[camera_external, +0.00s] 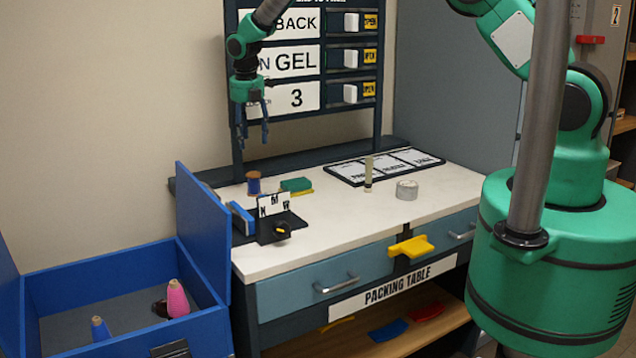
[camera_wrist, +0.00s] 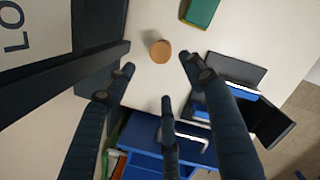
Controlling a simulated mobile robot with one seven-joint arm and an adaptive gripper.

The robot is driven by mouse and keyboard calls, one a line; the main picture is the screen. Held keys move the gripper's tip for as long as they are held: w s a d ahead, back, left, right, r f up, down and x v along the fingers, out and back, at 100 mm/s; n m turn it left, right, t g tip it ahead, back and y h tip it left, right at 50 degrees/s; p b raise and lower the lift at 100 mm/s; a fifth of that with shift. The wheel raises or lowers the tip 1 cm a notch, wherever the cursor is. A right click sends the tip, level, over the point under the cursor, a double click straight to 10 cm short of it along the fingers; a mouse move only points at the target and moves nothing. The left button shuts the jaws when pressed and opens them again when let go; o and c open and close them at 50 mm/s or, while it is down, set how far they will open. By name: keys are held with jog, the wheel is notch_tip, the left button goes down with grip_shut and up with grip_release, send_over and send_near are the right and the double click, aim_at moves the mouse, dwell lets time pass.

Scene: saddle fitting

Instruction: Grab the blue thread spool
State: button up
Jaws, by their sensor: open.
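The blue thread spool (camera_external: 253,183) stands upright near the back left of the white table top, with blue thread between brown ends. In the wrist view only its round brown top (camera_wrist: 160,51) shows clearly; the thread is hidden beneath it. My gripper (camera_external: 252,138) hangs above the spool with its fingers pointing down, apart from it. The wrist view shows my gripper (camera_wrist: 160,76) with its dark fingers spread and nothing between them; the spool top appears beyond the fingertips.
A green block (camera_external: 296,184) lies right of the spool. A black stand with a letter card (camera_external: 272,205) is in front. A grey tape roll (camera_external: 407,190) and thin upright cylinder (camera_external: 368,175) stand farther right. The sign board (camera_external: 300,60) rises behind; an open blue box (camera_external: 205,335) is at left.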

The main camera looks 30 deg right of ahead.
aim_at(252, 174)
jog(key=shift+f, duration=0.1)
jog(key=shift+w+d+f, duration=0.1)
jog(key=shift+w+f, duration=0.1)
jog(key=shift+f, duration=1.2)
jog(key=shift+w+d+f, duration=0.15)
jog(key=shift+f, duration=1.2)
jog(key=shift+w+d+f, duration=0.1)
jog(key=shift+w+f, duration=0.1)
jog(key=shift+f, duration=1.2)
jog(key=shift+w+d+f, duration=0.1)
jog(key=shift+w+f, duration=0.05)
jog(key=shift+f, duration=1.15)
jog(key=shift+w+d+f, duration=0.1)
jog(key=shift+f, duration=1.2)
jog(key=shift+c, duration=0.2)
jog(key=c, duration=1.1)
